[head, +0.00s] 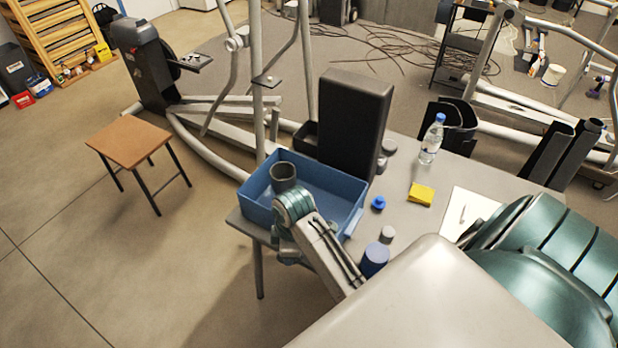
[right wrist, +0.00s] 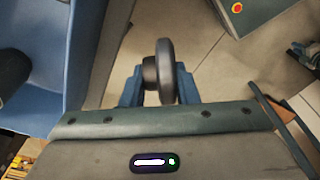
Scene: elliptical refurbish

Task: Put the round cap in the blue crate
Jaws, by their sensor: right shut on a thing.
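The blue crate (head: 352,203) stands on the near left part of the grey table, and its blue wall (right wrist: 85,40) fills the left of the right wrist view. My right gripper (right wrist: 160,90) is shut on a dark round cap (right wrist: 166,70), a disc seen nearly edge-on with a short stub on its left. The cap is outside the crate, to the right of its wall in the wrist view, with floor visible beyond it. In the head view my right arm reaches to the crate's near side and hides the gripper and cap. My left gripper is not in view.
A dark cylinder (head: 283,174) stands in the crate. A tall black panel (head: 354,120) rises behind it. Right of the crate are a blue knob (head: 378,203), grey cylinder (head: 387,234), blue cylinder (head: 375,260), yellow sponge (head: 421,194) and bottle (head: 432,140).

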